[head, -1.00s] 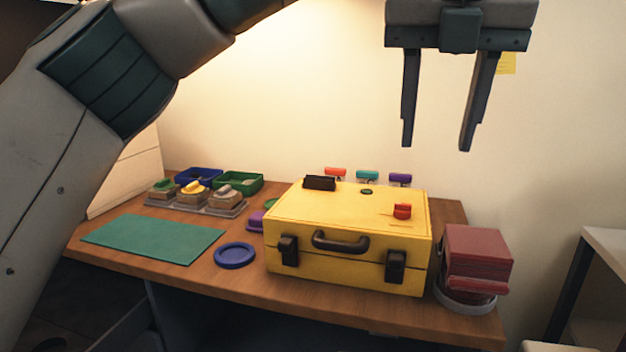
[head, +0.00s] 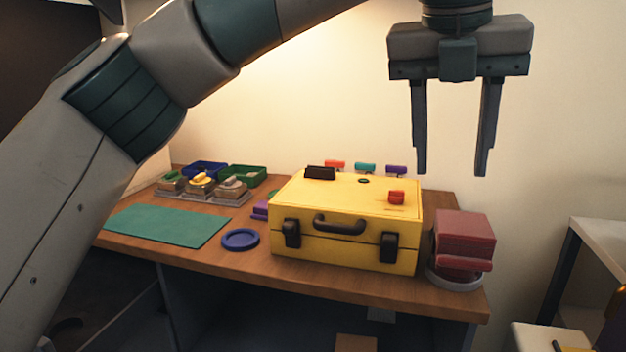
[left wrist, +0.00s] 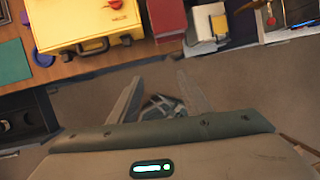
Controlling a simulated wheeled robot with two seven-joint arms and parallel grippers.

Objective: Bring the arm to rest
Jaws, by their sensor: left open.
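My left gripper (head: 450,172) hangs in the air at the upper right of the head view, fingers pointing down. It is open, with nothing between its fingers. It appears above and in front of the right end of the workbench. In the left wrist view its two fingers (left wrist: 160,95) are spread over the floor, clear of the bench edge. My left arm (head: 130,120) crosses the head view from the left. My right gripper is not in view.
The wooden bench (head: 235,268) holds a closed yellow case (head: 345,225), a dark red block (head: 464,238), a blue ring dish (head: 240,239), a green mat (head: 170,226) and small bins (head: 243,175). A white side table (head: 605,240) stands at right. The air around the gripper looks clear.

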